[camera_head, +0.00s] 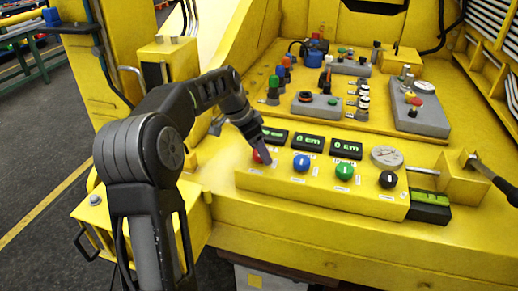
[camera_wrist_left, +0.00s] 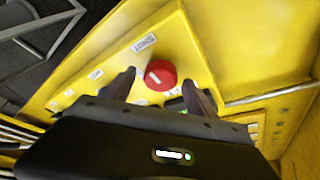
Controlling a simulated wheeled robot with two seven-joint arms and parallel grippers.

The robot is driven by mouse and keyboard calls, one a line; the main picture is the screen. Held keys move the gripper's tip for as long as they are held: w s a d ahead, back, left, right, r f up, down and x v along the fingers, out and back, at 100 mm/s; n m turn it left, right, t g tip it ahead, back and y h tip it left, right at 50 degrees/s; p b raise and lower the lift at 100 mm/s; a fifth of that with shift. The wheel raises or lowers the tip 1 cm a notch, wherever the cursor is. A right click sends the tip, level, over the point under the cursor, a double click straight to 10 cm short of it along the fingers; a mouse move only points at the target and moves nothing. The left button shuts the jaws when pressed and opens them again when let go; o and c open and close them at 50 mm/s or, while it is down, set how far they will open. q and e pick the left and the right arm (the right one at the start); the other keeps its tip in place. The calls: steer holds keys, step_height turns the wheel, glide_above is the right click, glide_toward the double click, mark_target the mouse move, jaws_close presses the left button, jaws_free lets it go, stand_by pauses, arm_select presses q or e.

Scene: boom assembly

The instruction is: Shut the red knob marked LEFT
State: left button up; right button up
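The red knob (camera_head: 257,157) is at the left end of a row of knobs on the yellow sloping panel, partly hidden by my left gripper (camera_head: 265,159) in the head view. In the left wrist view the red knob (camera_wrist_left: 160,74) is round, with a pale mark on its face. The fingers of my left gripper (camera_wrist_left: 159,88) are apart, one on either side of the knob. I cannot tell whether they touch it. A small white label (camera_wrist_left: 144,43) is beside the knob, too blurred to read. My right gripper is not in view.
Right of the red knob are a blue knob (camera_head: 301,162), a green knob (camera_head: 344,172) and a black knob (camera_head: 388,179). Displays and a round gauge (camera_head: 385,156) stand behind them. A black-ended lever (camera_head: 494,180) is at the right. Grey control boxes stand farther back.

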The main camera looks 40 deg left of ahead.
arm_select(q)
steer(key=v, duration=0.7)
steer(key=shift+r+b, duration=0.35)
steer(key=shift+b, duration=0.05)
steer(key=shift+s, duration=0.1)
stand_by(0.3)
